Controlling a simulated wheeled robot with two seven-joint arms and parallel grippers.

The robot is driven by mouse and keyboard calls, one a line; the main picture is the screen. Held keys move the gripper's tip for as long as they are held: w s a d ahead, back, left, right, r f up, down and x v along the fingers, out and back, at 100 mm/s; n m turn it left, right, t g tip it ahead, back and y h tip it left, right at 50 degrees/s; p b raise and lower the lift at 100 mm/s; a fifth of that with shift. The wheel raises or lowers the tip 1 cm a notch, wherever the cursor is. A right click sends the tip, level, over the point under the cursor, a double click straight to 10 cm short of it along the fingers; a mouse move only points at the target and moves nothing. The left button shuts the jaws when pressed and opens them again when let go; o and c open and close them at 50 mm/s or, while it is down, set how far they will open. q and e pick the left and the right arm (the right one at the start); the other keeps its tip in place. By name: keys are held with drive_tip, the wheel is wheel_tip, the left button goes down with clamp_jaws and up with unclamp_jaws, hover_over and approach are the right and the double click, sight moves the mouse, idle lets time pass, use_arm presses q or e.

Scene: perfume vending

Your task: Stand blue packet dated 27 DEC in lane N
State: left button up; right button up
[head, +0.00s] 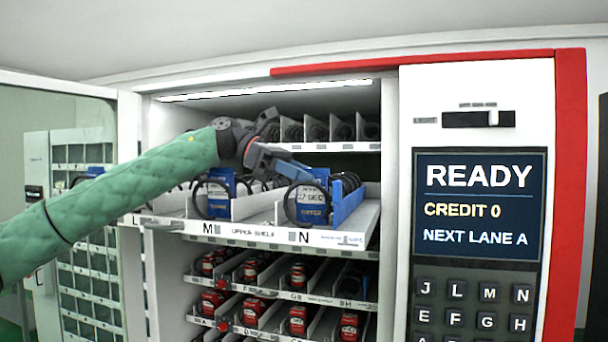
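A blue packet (312,205) with a pale date label, small but seeming to read 27 DEC, stands roughly upright at the front of lane N on the upper shelf. A dark coil loop shows at its left side. My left gripper (312,178) reaches in from the left, with its fingers at the packet's top edge. The fingertips are too small and overlapped to tell whether they grip it or are apart. The lane N mark (304,237) is on the shelf front below. My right gripper is not in view.
Another blue packet (221,193) stands behind a coil in lane M, left of a white divider. The upper shelf (262,232) is pulled forward. Red items (298,273) fill lanes below. A shelf of empty-looking coils (318,131) is above. The keypad panel (474,290) stands right; an open door is left.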

use_arm(q)
drive_tip(key=shift+s, duration=0.1)
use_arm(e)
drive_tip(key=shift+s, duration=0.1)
use_arm(q)
drive_tip(key=shift+r, duration=0.25)
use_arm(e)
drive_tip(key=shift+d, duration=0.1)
use_arm(q)
drive_tip(key=shift+a, duration=0.35)
drive_tip(key=b+v, duration=0.4)
drive_tip(key=v, duration=0.7)
drive_tip(key=shift+r, duration=0.2)
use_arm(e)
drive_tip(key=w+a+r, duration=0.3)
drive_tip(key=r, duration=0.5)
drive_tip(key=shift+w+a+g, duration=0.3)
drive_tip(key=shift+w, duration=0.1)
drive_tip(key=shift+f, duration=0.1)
